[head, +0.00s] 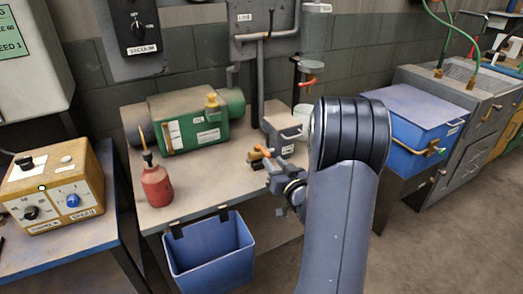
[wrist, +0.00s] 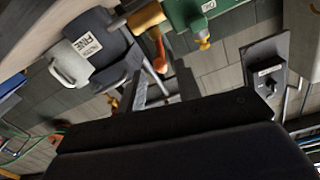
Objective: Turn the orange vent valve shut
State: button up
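A small valve with an orange handle (head: 262,151) sits on the bench in front of the green pump. In the wrist view the orange handle (wrist: 158,52) extends from a tan cylindrical fitting (wrist: 146,17). My gripper (head: 268,164) is right at the handle, reaching in from the right. In the wrist view my gripper (wrist: 161,74) has its two fingers apart, with the handle's end showing in the gap between them. I cannot tell whether either finger touches it. My gripper hides part of the valve in the head view.
The green pump (head: 192,128) with a yellow valve (head: 212,100) stands behind. A red-handled tap (head: 309,83) hangs above. A red oil can (head: 156,184) stands left. A blue bin (head: 210,255) hangs on the bench's front.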

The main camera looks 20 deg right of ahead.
aim_at(264, 150)
jog(key=w, duration=0.8)
jog(key=shift+p, duration=0.4)
grip_shut()
